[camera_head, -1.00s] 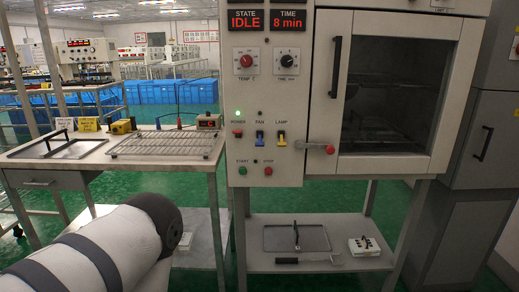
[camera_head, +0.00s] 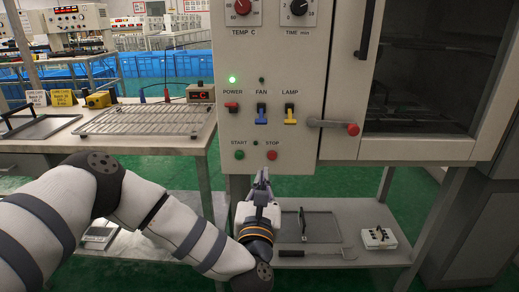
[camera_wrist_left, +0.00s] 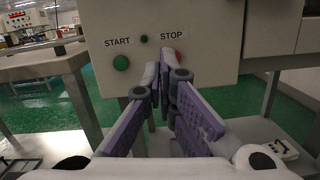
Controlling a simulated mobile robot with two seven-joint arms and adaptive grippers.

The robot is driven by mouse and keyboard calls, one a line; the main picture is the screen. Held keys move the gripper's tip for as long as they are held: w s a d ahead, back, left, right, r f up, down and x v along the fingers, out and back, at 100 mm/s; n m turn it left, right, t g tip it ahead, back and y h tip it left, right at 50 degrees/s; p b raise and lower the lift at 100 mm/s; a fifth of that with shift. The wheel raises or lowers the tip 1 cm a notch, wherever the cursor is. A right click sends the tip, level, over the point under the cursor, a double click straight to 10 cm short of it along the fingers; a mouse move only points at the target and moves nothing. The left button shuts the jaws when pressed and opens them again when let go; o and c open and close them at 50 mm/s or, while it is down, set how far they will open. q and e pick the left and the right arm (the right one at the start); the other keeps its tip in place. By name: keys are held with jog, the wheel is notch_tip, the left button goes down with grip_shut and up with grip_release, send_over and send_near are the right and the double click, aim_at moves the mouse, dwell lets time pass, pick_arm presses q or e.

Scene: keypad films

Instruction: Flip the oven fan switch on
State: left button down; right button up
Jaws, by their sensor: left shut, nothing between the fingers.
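The blue fan switch (camera_head: 261,116) is on the oven's pale front panel (camera_head: 218,60), under the FAN label, between the red power switch (camera_head: 232,107) and the yellow lamp switch (camera_head: 290,115). Its lever appears to point down, and the small lamp above it (camera_head: 262,80) is dark. My left gripper (camera_head: 262,178) is shut and empty, pointing up at the panel's lower edge, below the fan switch and apart from it. In the left wrist view its fingers (camera_wrist_left: 160,78) reach toward the area by the STOP button; the fan switch is out of that view. My right gripper is not in view.
The green START button (camera_head: 240,155) and red STOP button (camera_head: 272,155) sit between gripper and switches. The oven door handle with a red knob (camera_head: 353,129) juts out at right. A table with a wire rack (camera_head: 145,121) stands left. A lower shelf (camera_head: 340,258) holds a tray.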

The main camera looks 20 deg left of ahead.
aim_at(259, 138)
pick_arm(q)
jog(key=shift+w+a+r+n+y, duration=0.3)
jog(key=shift+a+r+n+y, duration=0.3)
jog(key=shift+r+n, duration=0.3)
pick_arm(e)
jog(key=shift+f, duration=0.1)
pick_arm(q)
jog(key=x, duration=0.9)
jog(key=shift+w, duration=0.1)
jog(key=r, duration=0.1)
jog(key=r+p, duration=0.1)
jog(key=r, duration=0.2)
jog(key=shift+s+d+p, duration=0.15)
jog(key=shift+s+p, duration=0.15)
jog(key=shift+s, duration=0.05)
jog(key=shift+s+r, duration=0.1)
jog(key=shift+s, duration=0.1)
jog(key=shift+f, duration=0.2)
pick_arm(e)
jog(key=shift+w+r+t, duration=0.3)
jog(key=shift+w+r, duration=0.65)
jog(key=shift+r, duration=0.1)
pick_arm(q)
jog(key=shift+f, duration=0.1)
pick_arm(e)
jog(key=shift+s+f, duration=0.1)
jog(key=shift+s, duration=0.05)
